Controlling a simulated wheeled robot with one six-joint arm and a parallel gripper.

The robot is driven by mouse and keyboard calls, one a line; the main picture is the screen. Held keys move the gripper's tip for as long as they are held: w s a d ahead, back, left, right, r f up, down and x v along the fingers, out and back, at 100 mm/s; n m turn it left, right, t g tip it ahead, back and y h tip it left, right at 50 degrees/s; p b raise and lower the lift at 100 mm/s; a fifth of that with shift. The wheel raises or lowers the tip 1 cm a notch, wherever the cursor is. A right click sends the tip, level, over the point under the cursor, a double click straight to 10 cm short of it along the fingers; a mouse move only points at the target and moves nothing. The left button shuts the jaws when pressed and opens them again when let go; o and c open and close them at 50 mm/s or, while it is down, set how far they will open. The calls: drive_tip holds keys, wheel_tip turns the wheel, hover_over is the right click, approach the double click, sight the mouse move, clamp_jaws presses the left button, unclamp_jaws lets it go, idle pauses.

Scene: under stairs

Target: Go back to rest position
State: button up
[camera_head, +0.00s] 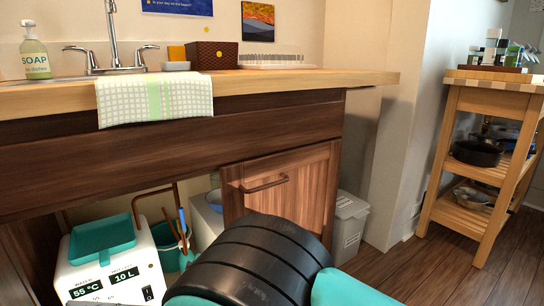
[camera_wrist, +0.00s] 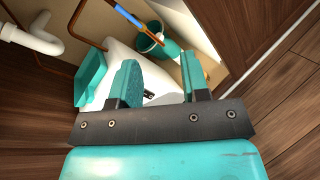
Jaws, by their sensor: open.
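My gripper (camera_wrist: 158,82) shows in the wrist view with its two teal fingers apart and nothing between them. Behind the fingers is a white water heater (camera_wrist: 125,62), partly hidden by them. In the head view my dark, ribbed arm link fills the bottom centre, and my fingers do not show there. The white heater (camera_head: 140,262) stands at the lower left under the counter, with a teal tray (camera_head: 102,240) on top and a display reading 55 °C and 10 L.
A wooden counter (camera_head: 300,78) with a hanging cloth (camera_head: 155,100) spans above. A cabinet door (camera_head: 290,180) stands under it. A teal bucket (camera_head: 172,250) holds tools beside the heater. A white bin (camera_head: 348,225) stands right of the door. A wooden cart (camera_head: 455,215) stands right; floor before it is clear.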

drive_tip(key=w+d+r+m+g+h, duration=0.1)
drive_tip(key=w+d+r+m+g, duration=0.1)
drive_tip(key=d+m, duration=0.25)
drive_tip(key=w+d+r+m+g+h, duration=0.1)
drive_tip(key=w+d+r+m+g, duration=0.15)
drive_tip(key=d+m, duration=0.2)
drive_tip(key=s+d+r+m+g+p, duration=0.1)
drive_tip(key=s+d+r+m+g, duration=0.15)
drive_tip(key=d+m, duration=0.2)
drive_tip(key=s+d+r+m+g, duration=0.2)
drive_tip(key=s+d+r+m, duration=0.15)
drive_tip(key=d, duration=0.25)
drive_tip(key=s+d+r+m+g+y+p, duration=0.1)
drive_tip(key=s+d+r+m+g+y, duration=0.25)
drive_tip(key=s, duration=0.85)
drive_tip(key=s+d+r+m+g, duration=0.3)
drive_tip(key=s+d+r+m, duration=0.25)
drive_tip(key=s, duration=0.55)
wheel_tip(320, 180, up, 37)
drive_tip(key=n+p, duration=0.1)
drive_tip(key=p, duration=3.7)
drive_tip(key=shift+d, duration=0.2)
drive_tip(key=shift+s+r, duration=0.1)
